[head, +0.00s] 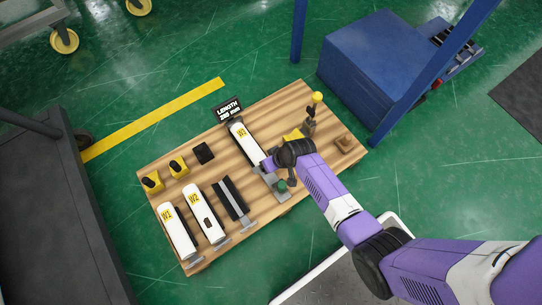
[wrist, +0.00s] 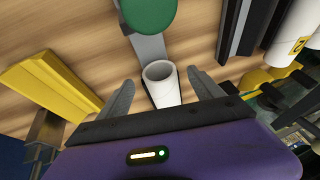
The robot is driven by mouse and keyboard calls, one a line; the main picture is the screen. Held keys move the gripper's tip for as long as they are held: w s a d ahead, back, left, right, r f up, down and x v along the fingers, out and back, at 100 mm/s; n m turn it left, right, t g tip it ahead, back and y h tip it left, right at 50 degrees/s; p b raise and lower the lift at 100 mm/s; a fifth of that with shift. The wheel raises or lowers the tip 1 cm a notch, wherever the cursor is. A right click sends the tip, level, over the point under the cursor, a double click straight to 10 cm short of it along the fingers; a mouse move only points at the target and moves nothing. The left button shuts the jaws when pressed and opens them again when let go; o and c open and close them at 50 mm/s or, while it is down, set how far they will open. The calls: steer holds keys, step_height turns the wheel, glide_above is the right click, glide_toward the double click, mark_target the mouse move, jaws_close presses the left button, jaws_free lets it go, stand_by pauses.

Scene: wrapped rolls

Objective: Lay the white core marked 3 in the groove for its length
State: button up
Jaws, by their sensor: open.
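The white core with a yellow label (head: 243,140), its mark too small to read surely, lies in a grey fixture below a black sign reading LENGTH and what looks like 280 mm (head: 229,108). In the wrist view its hollow white end (wrist: 161,86) shows between the fingers. My gripper (head: 268,165) is open at the core's near end, with one finger on each side (wrist: 161,78); contact cannot be told. A black groove (head: 230,199) stands empty. Two other white cores (head: 177,232) (head: 205,217) lie in grooves to its left.
In the wrist view a yellow bar (wrist: 45,80) lies left of the gripper. A blue cabinet (head: 365,60) stands behind.

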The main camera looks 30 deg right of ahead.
steer(key=shift+b+x, duration=0.45)
steer(key=shift+x, duration=0.7)
steer(key=c, duration=1.6)
steer(key=shift+s+p, duration=0.45)
steer(key=shift+s, duration=0.2)
step_height(320, 180, up, 6)
steer(key=p, duration=0.5)
steer(key=shift+p, duration=0.4)
